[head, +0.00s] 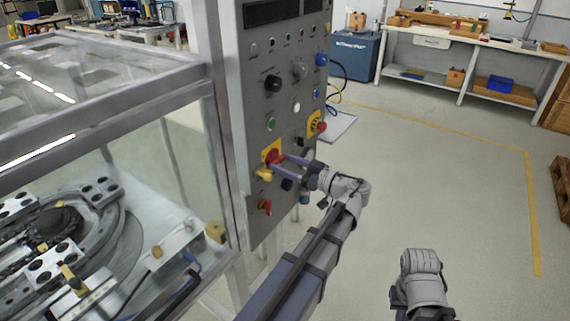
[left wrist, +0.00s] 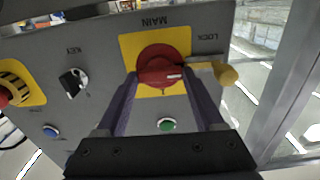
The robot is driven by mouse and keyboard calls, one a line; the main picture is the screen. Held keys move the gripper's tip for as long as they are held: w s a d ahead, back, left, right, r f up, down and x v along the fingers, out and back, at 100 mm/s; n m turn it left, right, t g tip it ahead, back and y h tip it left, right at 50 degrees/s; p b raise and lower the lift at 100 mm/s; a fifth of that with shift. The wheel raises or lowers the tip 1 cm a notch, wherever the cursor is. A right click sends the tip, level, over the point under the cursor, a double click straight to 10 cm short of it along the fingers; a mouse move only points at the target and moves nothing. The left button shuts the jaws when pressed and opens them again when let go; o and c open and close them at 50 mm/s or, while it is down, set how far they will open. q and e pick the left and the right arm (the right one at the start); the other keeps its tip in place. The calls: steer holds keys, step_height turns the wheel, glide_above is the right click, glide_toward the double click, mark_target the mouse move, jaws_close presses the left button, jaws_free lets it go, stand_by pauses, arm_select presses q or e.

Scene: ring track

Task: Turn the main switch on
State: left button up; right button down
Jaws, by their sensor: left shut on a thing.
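The main switch is a round red knob on a yellow plate on the grey control panel (head: 243,110). In the head view the knob (head: 273,156) is partly covered by my left gripper (head: 281,164). In the left wrist view the knob (left wrist: 162,62) sits under an upside-down MAIN label. My left gripper's purple fingers (left wrist: 160,78) are shut on it, one on each side. The knob's white mark points right in that view. A yellow tab-like piece (left wrist: 226,73) is beside the knob by the LOCK label. My right gripper's fingers do not show.
A red button on yellow (head: 317,124), a black key knob (head: 272,83) and a lower red knob (head: 265,207) are on the panel. A glazed machine enclosure (head: 160,82) stands left. Open floor (head: 440,170) lies right, with a workbench (head: 470,42) behind.

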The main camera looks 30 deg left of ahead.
arm_select(q)
steer(key=m, duration=0.8)
steer(key=shift+m, duration=0.4)
steer(key=m, duration=0.4)
steer(key=shift+m, duration=2.3)
steer(key=shift+f+m, duration=0.1)
steer(key=shift+m, duration=0.2)
steer(key=o, duration=1.4)
